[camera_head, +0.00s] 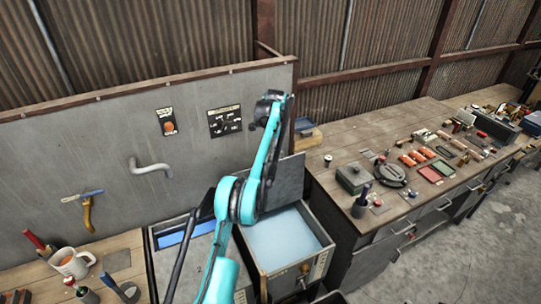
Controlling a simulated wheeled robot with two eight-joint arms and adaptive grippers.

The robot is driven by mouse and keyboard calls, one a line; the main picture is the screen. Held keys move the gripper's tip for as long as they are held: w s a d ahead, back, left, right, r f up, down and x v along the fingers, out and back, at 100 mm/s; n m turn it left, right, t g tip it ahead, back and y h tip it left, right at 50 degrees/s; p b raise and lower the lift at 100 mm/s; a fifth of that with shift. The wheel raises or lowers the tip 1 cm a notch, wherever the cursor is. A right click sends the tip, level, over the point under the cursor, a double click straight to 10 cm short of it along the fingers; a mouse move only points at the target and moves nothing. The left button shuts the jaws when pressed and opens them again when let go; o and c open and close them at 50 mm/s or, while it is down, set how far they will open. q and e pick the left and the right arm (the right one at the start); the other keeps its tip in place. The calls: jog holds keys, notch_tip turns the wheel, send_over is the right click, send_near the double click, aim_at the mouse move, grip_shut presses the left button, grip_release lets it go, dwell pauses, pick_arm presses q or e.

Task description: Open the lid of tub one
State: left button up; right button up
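Two grey metal tubs stand side by side at the lower middle. The right tub (327,256) is uncovered, with pale blue contents, and a dark grey lid panel (287,183) stands raised at its back. The left tub (153,262) shows a blue strip at its back edge beside a grey panel; my arm crosses in front of it. My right gripper is not in view.
A grey wall panel (105,130) with a bent handle (150,167) stands behind. A wooden workbench (330,150) with many tools and boxes lies right. A mug (72,262) and tools sit on the left bench. The floor (440,260) at right is clear.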

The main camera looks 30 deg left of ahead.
pick_arm(q)
jog(key=shift+s+d+r, duration=0.1)
jog(key=shift+d+r, duration=0.05)
jog(key=shift+r, duration=1)
jog(key=shift+s+d+r, duration=0.1)
jog(key=shift+r, duration=1)
jog(key=shift+r, duration=0.1)
jog(key=s+d+r+n+t, duration=0.2)
jog(key=s+d+r+n, duration=0.1)
jog(key=s+d+r, duration=0.75)
jog(key=s+d+n+t, duration=0.1)
jog(key=s+d, duration=0.2)
jog(key=s, duration=0.4)
jog(key=s+d+f+n+t, duration=0.1)
jog(key=s+d, duration=0.3)
jog(key=s, duration=0.4)
jog(key=s+d+n+t, duration=0.1)
jog(key=s+d, duration=0.2)
jog(key=s, duration=0.4)
jog(key=s+d+f+n+t+h+b, duration=0.1)
jog(key=s+d+f+n, duration=0.1)
jog(key=s+f, duration=0.8)
notch_tip(320, 180, down, 22)
jog(key=b, duration=2.3)
jog(key=shift+w+f, duration=0.25)
jog(key=shift+w, duration=0.05)
